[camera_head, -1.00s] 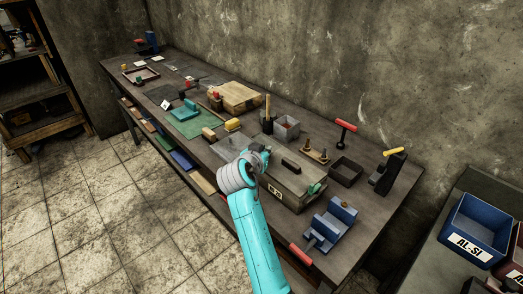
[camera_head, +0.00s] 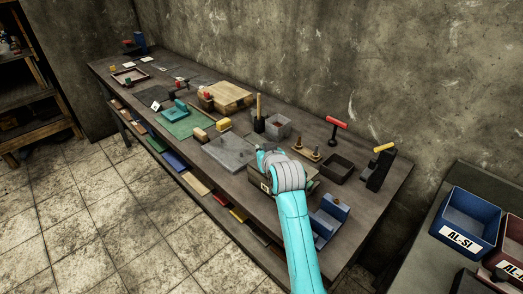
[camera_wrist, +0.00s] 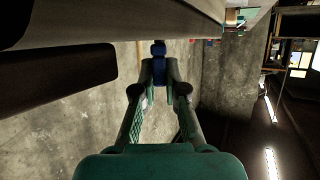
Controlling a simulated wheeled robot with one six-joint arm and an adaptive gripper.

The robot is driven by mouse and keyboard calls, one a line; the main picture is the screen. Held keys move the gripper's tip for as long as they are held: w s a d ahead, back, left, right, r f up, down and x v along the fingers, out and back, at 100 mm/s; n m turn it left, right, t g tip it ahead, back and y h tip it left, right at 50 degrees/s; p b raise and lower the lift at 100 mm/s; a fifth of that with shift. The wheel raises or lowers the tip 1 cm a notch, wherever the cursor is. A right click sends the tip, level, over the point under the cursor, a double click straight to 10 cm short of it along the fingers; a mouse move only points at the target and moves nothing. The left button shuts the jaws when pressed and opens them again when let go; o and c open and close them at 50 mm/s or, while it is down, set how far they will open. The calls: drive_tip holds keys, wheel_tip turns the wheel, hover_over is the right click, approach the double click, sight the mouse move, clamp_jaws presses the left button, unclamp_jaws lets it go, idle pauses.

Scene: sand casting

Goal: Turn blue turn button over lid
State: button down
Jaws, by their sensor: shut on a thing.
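The blue turn button (camera_wrist: 158,49) shows in the wrist view between my fingertips, beside the lid's edge. My gripper (camera_wrist: 159,76) is shut on it. The lid (camera_wrist: 130,12) is a large pale surface along the top of the wrist view, with its dark handle (camera_wrist: 60,78) at the left. In the head view my gripper (camera_head: 266,153) is at the far left corner of the grey box (camera_head: 264,187). My arm covers most of the box and lid there, and the button is hidden. I cannot tell how far the button is turned.
A blue vise (camera_head: 330,216) stands right of my arm. Behind the box are a grey bin (camera_head: 278,127), a dark open tray (camera_head: 337,169) and a red-handled tool (camera_head: 336,124). A bare grey plate (camera_head: 229,151) lies left of my gripper.

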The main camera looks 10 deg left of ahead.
idle(0.3)
drive_tip(key=c, duration=1.2)
unclamp_jaws()
drive_tip(key=v, duration=1.2)
drive_tip(key=shift+d, duration=0.1)
